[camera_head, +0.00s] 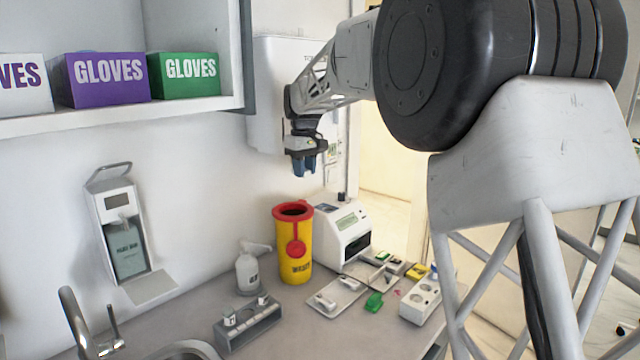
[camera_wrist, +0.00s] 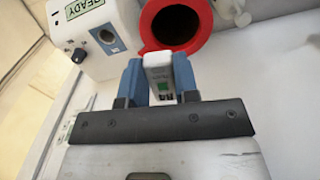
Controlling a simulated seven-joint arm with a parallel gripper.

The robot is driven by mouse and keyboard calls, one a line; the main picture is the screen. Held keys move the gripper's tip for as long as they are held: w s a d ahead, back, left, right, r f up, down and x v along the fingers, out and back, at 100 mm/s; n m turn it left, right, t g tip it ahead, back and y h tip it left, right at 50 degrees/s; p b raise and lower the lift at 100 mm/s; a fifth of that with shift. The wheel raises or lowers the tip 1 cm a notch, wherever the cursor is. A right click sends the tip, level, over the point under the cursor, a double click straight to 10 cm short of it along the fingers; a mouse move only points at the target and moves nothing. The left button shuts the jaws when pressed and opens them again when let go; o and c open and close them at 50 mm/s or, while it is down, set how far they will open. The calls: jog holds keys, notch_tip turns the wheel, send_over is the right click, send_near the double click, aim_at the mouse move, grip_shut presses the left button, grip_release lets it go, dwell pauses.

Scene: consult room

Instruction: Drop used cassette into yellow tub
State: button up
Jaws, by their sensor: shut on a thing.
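The yellow tub (camera_head: 292,258) stands upright on the counter, with a red rim and a dark open mouth. In the wrist view its red rim (camera_wrist: 206,42) shows just beyond my fingertips. My gripper (camera_head: 304,166) is raised above the tub in the head view, pointing down. In the wrist view my gripper (camera_wrist: 160,78) is shut on a white cassette (camera_wrist: 158,68) with a green label, held between the blue fingers. The cassette appears beside the mouth rather than centred over it. In the head view the cassette cannot be made out.
A white analyser (camera_head: 343,232) stands right of the tub; its READY screen (camera_wrist: 84,8) shows in the wrist view. A spray bottle (camera_head: 250,270) stands left of the tub. A tray (camera_head: 338,297), a green item (camera_head: 374,302) and a white socket block (camera_head: 420,300) lie in front.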

jog(key=shift+s+a+r, duration=0.15)
jog(key=shift+a+r, duration=0.2)
jog(key=shift+r, duration=0.05)
jog(key=shift+f, duration=0.2)
jog(key=shift+f, duration=2.85)
jog(key=o, duration=1)
jog(key=shift+r, duration=0.1)
jog(key=shift+r, duration=3.8)
